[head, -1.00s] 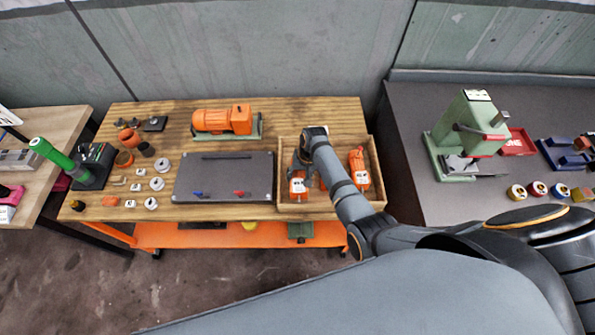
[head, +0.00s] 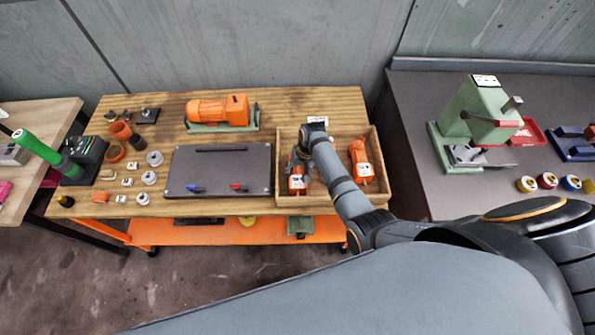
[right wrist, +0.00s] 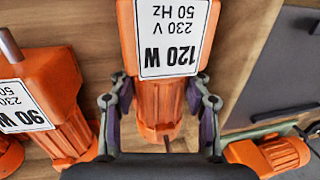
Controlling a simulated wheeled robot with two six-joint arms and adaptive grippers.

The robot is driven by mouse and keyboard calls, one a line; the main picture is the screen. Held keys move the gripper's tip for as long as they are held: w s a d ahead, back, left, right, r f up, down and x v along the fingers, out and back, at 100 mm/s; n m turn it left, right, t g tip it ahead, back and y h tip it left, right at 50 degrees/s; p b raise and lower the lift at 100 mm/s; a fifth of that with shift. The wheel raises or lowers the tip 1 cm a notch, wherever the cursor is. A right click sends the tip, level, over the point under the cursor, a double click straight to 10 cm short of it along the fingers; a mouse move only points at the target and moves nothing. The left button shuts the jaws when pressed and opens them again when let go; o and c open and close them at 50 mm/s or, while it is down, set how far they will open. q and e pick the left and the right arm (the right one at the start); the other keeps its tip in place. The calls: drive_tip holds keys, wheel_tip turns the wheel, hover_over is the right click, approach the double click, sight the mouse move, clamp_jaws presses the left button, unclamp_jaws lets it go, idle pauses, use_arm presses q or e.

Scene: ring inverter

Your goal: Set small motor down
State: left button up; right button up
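A small orange motor with a white label (head: 297,184) is at the left side of the wooden tray. In the right wrist view the motor (right wrist: 158,100) carries a "120 W" label and lies between my right gripper's fingers (right wrist: 159,105). The fingers are apart, with narrow gaps showing on both sides of the motor. In the head view my right gripper (head: 299,163) reaches down into the tray over this motor and partly hides it. My left gripper is out of view.
The wooden tray (head: 385,165) also holds another orange motor (head: 361,160) at its right. A "90 W" motor (right wrist: 45,95) is close beside the gripper in the wrist view. A dark grey board (head: 220,172) lies left of the tray. A large orange motor (head: 218,110) stands behind it.

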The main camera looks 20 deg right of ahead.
drive_tip(key=o, duration=0.4)
drive_tip(key=shift+r, duration=0.25)
drive_tip(key=r, duration=0.4)
drive_tip(key=d+r, duration=0.1)
drive_tip(key=r, duration=0.2)
drive_tip(key=d+r, duration=0.1)
drive_tip(key=r, duration=0.3)
drive_tip(key=shift+s+d+r, duration=0.1)
drive_tip(key=shift+s+r, duration=0.2)
